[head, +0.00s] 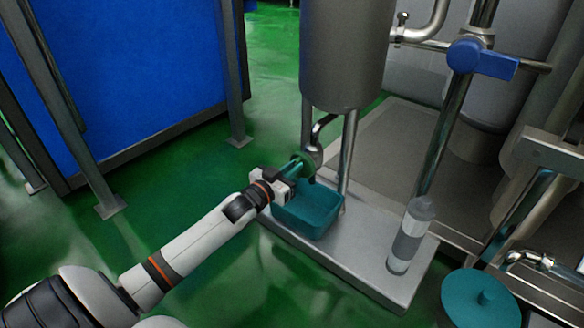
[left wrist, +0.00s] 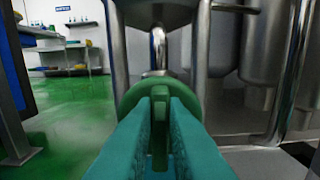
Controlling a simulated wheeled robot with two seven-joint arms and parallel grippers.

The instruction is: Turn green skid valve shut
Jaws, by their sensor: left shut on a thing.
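The green skid valve (head: 306,160) sits at the pipe under the steel tank (head: 345,50), above the skid plate. In the left wrist view its round green body (left wrist: 160,90) fills the middle, with an upright green handle bar (left wrist: 159,130) in front. My left gripper (head: 290,174) reaches it from the left, and its teal fingers, also in the left wrist view (left wrist: 159,140), are shut on the handle, one on each side. The handle looks upright in the left wrist view. My right gripper is not in view.
A teal bin (head: 308,215) stands on the skid plate (head: 350,268) just below my left gripper. A grey-white bottle (head: 410,236) stands on the plate's right end. A blue valve handle (head: 488,61) is at upper right, and a teal round lid (head: 480,300) at lower right.

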